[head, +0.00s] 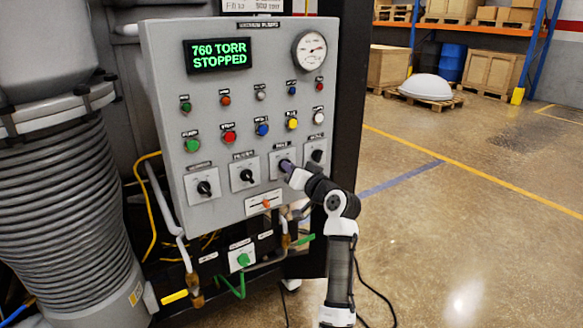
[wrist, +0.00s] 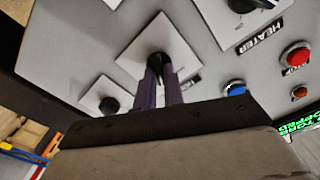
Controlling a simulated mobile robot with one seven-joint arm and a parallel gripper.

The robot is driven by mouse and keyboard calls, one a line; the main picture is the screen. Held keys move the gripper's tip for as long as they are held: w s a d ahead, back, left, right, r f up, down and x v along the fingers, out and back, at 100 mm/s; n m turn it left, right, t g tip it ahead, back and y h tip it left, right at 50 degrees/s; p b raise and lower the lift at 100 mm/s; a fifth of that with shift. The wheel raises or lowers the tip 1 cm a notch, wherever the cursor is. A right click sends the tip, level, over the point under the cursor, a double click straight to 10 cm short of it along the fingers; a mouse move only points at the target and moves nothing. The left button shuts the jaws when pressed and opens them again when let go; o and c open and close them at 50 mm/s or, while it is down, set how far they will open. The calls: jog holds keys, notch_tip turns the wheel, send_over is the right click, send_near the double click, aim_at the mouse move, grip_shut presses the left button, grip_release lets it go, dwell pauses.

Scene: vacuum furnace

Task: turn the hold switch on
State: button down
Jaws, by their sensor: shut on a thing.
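The control panel (head: 230,130) has a row of black rotary knobs on white plates along its lower part. My gripper (head: 288,168) is at the third knob from the left, on its plate (head: 276,159); the label above is too small to read surely, so I cannot confirm it is the hold switch. In the wrist view, my gripper's two purple fingers (wrist: 161,82) are shut on this black knob (wrist: 158,65), on its white plate (wrist: 178,40). The fingers hide part of the knob, so its pointer angle cannot be told.
Neighbouring knobs are the one labelled HEATER (wrist: 242,5) and a smaller one (wrist: 109,105). Coloured buttons, including a blue one (head: 262,129), sit above the knobs. The display (head: 220,55) reads 760 TORR STOPPED. A slider plate (head: 264,203) is below. Open floor (head: 450,200) lies right.

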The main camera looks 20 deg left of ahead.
jog(key=shift+f, duration=0.1)
dwell(0.4)
jog(key=c, duration=1.5)
grip_release()
jog(key=b+v, duration=0.4)
jog(key=v, duration=0.9)
jog(key=shift+s+d, duration=0.25)
jog(key=shift+d, duration=0.05)
jog(key=shift+a, duration=0.1)
